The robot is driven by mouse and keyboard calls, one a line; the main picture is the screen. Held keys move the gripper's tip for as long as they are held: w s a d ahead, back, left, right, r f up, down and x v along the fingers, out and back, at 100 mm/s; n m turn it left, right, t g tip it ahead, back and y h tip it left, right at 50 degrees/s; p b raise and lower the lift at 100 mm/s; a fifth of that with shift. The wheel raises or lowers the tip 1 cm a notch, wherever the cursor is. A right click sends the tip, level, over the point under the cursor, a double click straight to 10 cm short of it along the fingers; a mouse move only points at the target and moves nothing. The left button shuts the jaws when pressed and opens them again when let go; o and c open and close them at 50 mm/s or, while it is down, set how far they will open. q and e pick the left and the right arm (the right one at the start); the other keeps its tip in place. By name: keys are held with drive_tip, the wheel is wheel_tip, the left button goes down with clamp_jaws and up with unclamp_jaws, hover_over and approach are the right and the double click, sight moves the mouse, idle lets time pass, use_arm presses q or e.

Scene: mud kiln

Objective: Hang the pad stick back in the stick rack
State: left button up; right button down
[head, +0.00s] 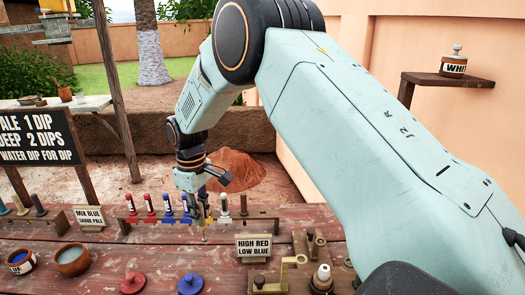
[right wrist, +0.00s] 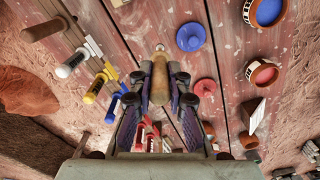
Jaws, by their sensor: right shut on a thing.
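My right gripper (head: 203,208) is low over the table, in front of the rack. In the right wrist view my right gripper (right wrist: 160,95) is shut on a tan wooden stick (right wrist: 160,80), taken to be the pad stick. Its lower end is hard to make out in the head view. The stick rack (head: 130,219) is a low wooden rail with colored marks. Red, blue, yellow and white-topped sticks stand along it, and a brown peg or stick (head: 243,205) is at its right end. My gripper hides part of the rack. My left gripper is not in view.
A HIGH RED LOW BLUE sign (head: 254,247) stands right of the gripper. A red lid (head: 132,283), a blue lid (head: 190,285) and a brown bowl (head: 72,261) lie in front. A wooden fixture (head: 268,284) and white-topped bottle (head: 322,280) stand at right.

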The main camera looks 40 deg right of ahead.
use_arm(q)
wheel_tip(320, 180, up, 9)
drive_tip(key=p, duration=0.7)
use_arm(e)
drive_tip(key=d+r+n, duration=0.1)
drive_tip(key=d+r, duration=0.1)
drive_tip(key=d, duration=0.9)
drive_tip(key=d+r+n, duration=0.1)
drive_tip(key=d+r, duration=0.1)
drive_tip(key=d, duration=0.9)
use_arm(q)
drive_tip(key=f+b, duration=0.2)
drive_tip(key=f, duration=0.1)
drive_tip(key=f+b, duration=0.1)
drive_tip(key=b, duration=0.1)
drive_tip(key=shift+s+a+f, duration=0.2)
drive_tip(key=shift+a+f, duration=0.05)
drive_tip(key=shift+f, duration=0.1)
use_arm(e)
drive_tip(key=f, duration=0.3)
drive_tip(key=a+f, duration=0.1)
drive_tip(key=f, duration=0.1)
drive_tip(key=shift+w+f, duration=0.3)
drive_tip(key=shift+w, duration=0.05)
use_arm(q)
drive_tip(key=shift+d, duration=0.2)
use_arm(e)
drive_tip(key=shift+d+f, duration=0.2)
drive_tip(key=shift+d, duration=0.1)
